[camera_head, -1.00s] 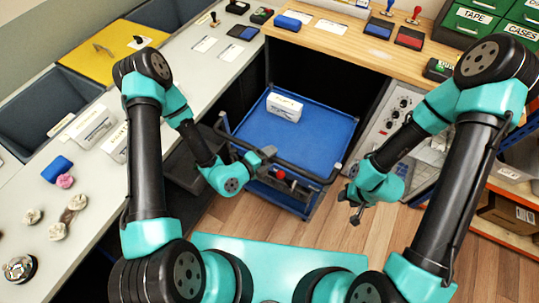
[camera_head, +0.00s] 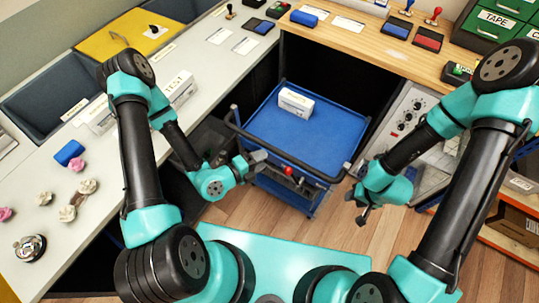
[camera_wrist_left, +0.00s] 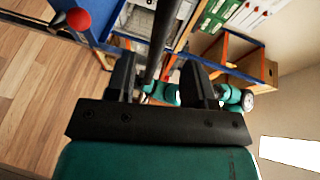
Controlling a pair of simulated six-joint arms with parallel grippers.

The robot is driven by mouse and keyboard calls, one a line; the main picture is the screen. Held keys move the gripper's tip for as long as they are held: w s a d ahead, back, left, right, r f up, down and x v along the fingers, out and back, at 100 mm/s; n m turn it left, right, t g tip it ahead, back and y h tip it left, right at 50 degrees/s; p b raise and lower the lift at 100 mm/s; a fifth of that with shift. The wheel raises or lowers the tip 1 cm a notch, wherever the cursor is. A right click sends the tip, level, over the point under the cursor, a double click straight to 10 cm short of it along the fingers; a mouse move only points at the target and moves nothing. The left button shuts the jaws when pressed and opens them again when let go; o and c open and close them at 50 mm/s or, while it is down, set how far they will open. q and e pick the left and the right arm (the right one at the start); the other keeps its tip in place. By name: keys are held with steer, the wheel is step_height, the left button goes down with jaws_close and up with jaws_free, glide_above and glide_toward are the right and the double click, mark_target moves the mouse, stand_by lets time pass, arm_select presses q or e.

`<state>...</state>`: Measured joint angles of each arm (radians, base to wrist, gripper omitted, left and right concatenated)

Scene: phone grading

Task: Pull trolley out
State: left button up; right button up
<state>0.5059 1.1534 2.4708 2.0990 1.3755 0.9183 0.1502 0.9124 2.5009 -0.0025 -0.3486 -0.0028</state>
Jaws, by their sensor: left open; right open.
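The trolley is a blue-topped cart (camera_head: 312,140) with a dark push bar (camera_head: 310,172) along its near side. It stands in the bay between the counters. A white box (camera_head: 296,102) lies on its top. A red knob (camera_head: 288,171) shows near the bar, and also in the left wrist view (camera_wrist_left: 78,19). My left gripper (camera_head: 258,157) is open at the near left part of the bar. In the left wrist view its fingers (camera_wrist_left: 165,80) stand on either side of a dark bar (camera_wrist_left: 160,40); contact cannot be told. My right gripper (camera_head: 365,212) is open and empty, right of the trolley.
A grey counter (camera_head: 110,165) runs along the left, with a wooden counter (camera_head: 350,42) behind. A panel with knobs (camera_head: 405,112) stands close to the trolley's right. Clear wooden floor (camera_head: 300,228) lies in front of the trolley.

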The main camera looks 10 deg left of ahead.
arm_select(q)
steer(key=v, duration=0.4)
stand_by(0.5)
